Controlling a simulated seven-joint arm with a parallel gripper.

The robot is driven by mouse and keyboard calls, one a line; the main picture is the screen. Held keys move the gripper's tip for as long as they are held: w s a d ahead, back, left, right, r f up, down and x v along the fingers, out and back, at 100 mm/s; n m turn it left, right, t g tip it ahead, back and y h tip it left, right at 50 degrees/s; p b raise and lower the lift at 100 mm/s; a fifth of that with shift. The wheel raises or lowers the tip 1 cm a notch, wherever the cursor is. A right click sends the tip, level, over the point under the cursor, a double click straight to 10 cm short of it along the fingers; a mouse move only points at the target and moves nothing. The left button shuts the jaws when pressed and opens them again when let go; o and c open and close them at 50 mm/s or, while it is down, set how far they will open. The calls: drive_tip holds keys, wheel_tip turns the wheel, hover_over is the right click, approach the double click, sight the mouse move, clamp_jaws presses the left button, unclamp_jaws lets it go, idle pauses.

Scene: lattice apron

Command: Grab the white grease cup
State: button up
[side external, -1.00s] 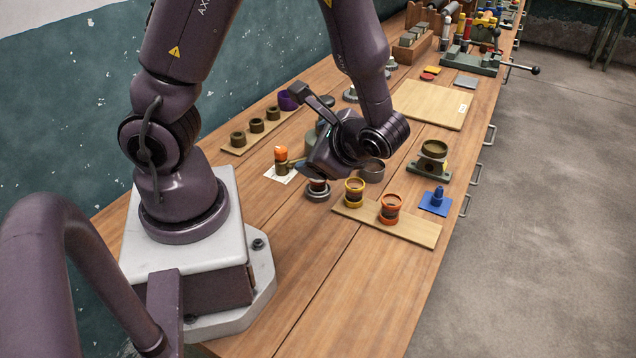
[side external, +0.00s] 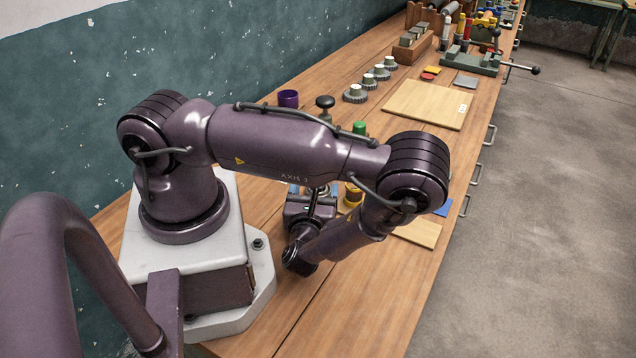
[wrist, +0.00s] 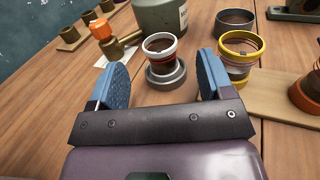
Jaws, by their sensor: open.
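The white grease cup (wrist: 160,47) shows in the wrist view as a dark-mouthed cup with a white rim and a red band, upright on a round grey base (wrist: 166,76). My gripper (wrist: 161,72) is open, its two blue-padded fingers spread to the left and right, with the cup ahead and between their lines. The fingers are not touching it. In the side view my gripper (side external: 314,190) is low over the bench, and my arm hides much of the cup's surroundings.
A yellow-ringed cup (wrist: 239,48) stands close on the right on a wooden board (wrist: 275,101). A grey-green canister (wrist: 163,14) is behind. An orange-topped brass item (wrist: 101,29) lies left on white paper. A dark ring (wrist: 235,20) sits behind right.

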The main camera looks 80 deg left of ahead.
drive_tip(key=x, duration=0.6)
drive_tip(key=shift+s, duration=0.1)
drive_tip(key=c, duration=1.1)
drive_tip(key=shift+r, duration=0.15)
drive_tip(key=shift+c, duration=0.2)
